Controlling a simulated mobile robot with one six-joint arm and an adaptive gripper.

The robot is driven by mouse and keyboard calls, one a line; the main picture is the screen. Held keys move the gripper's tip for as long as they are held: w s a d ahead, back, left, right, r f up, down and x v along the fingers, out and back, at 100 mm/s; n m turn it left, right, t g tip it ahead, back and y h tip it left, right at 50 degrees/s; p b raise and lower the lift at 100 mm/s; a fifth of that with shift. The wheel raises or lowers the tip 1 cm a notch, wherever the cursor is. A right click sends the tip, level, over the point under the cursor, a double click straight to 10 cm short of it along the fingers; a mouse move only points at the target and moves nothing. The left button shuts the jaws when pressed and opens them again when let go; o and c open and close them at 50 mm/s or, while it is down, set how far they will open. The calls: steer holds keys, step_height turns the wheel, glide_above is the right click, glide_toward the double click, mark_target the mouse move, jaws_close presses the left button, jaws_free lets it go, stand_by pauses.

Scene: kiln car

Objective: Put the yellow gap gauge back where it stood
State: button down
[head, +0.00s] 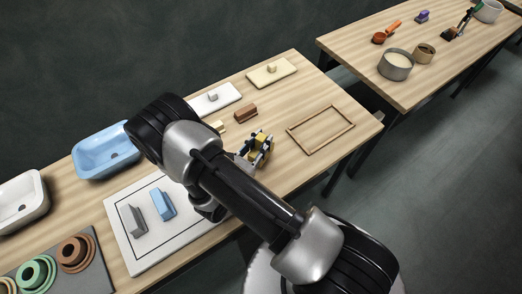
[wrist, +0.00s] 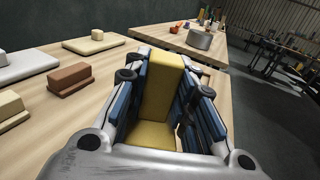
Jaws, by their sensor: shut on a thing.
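The yellow gap gauge (wrist: 162,95) is a tall yellow block with an L-shaped look in the wrist view. My gripper (wrist: 168,100) is shut on it, with blue finger pads on both sides. In the head view my gripper (head: 256,150) is over the middle of the near table, and a little of the yellow gauge (head: 262,141) shows between the fingers. The gauge's lower end is hidden, so I cannot tell whether it touches the table. A white board (head: 120,228) with a black outline carries a grey block (head: 132,220) and a blue block (head: 162,204).
A thin wooden frame (head: 345,122) lies right of my gripper. A brown block (head: 245,113), a white slab (head: 228,101) and a cream slab (head: 285,71) lie behind it. A blue basin (head: 105,158) is at left. A second table (head: 440,65) holds pots and tools.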

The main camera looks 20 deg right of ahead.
steer(key=shift+f+b, duration=0.55)
steer(key=shift+f, duration=1.55)
steer(key=shift+f, duration=0.1)
steer(key=shift+f, duration=0.15)
steer(key=c, duration=1.3)
jaws_free()
steer(key=shift+c, duration=0.2)
